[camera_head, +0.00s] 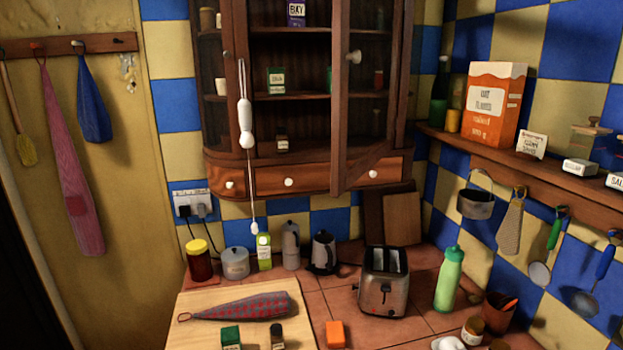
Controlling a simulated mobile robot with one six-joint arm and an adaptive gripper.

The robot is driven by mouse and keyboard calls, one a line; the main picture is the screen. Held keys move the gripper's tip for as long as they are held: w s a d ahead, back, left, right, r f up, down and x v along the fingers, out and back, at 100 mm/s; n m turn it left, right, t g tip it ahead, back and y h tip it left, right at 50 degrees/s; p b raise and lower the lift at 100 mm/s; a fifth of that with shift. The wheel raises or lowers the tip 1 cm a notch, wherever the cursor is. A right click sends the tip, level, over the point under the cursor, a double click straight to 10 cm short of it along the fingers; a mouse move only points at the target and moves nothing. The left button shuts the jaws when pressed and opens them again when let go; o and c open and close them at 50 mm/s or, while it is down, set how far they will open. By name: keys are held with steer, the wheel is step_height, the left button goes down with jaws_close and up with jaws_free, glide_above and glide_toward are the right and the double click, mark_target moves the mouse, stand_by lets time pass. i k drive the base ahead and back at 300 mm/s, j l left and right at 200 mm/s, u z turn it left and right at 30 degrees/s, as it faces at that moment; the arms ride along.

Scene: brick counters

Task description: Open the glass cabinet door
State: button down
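A dark wooden wall cabinet (320,172) hangs against the tiled wall at the top middle of the head view. Its glass door (341,110) stands swung outward, with its free edge toward me and its hinge side at the right. The cabinet's top is cut off. My gripper is not in this view.
Below, a tiled counter holds a toaster (384,281), a green bottle (449,280), a kettle (324,252) and a wooden board (200,303). A shelf (520,165) with hanging utensils lines the right wall.

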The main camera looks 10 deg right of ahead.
mark_target(341, 178)
steer(key=i+j+u, duration=0.45)
steer(key=i+u, duration=0.25)
